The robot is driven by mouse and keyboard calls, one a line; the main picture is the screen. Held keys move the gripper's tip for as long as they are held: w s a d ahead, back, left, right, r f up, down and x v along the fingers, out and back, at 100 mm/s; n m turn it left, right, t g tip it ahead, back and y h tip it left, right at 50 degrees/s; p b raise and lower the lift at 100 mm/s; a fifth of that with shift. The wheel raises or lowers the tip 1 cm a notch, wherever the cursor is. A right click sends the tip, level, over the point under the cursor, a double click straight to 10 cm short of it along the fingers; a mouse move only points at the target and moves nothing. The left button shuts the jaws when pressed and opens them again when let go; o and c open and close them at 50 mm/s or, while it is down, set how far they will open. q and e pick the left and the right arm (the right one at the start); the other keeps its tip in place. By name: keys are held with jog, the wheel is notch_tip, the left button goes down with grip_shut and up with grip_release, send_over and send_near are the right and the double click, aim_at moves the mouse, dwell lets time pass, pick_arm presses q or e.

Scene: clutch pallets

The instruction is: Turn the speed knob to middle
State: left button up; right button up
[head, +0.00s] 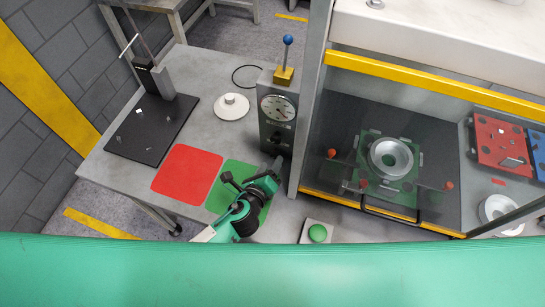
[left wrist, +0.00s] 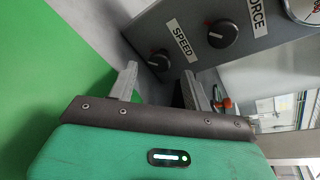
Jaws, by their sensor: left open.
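In the left wrist view the black speed knob (left wrist: 159,60) sits on a grey panel beside its white SPEED label (left wrist: 181,41). A small red mark shows at the knob's left side. My left gripper (left wrist: 160,72) is open, with its two grey fingertips on either side of the knob in the picture; I cannot tell whether they touch it. In the head view my left gripper (head: 277,167) is at the foot of the grey gauge box (head: 276,134), and the knob cannot be made out there. My right gripper is not in view.
A second black knob (left wrist: 222,34) by a FORCE label is close to the speed knob. A glazed press cabinet with a yellow lower edge (head: 385,208) stands right of the box. Red (head: 187,173) and green (head: 224,198) mats and a green button (head: 318,233) are nearby.

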aim_at(275, 156)
pick_arm(q)
jog(key=x, duration=0.2)
jog(key=shift+w+d+f, duration=0.1)
jog(key=shift+w+d, duration=0.05)
jog(key=shift+w, duration=0.3)
jog(key=c, duration=1)
jog(key=shift+d+m+p, duration=0.1)
jog(key=shift+m+p, duration=0.4)
jog(key=shift+p, duration=0.2)
jog(key=shift+m+y, duration=0.5)
jog(key=shift+m, duration=0.1)
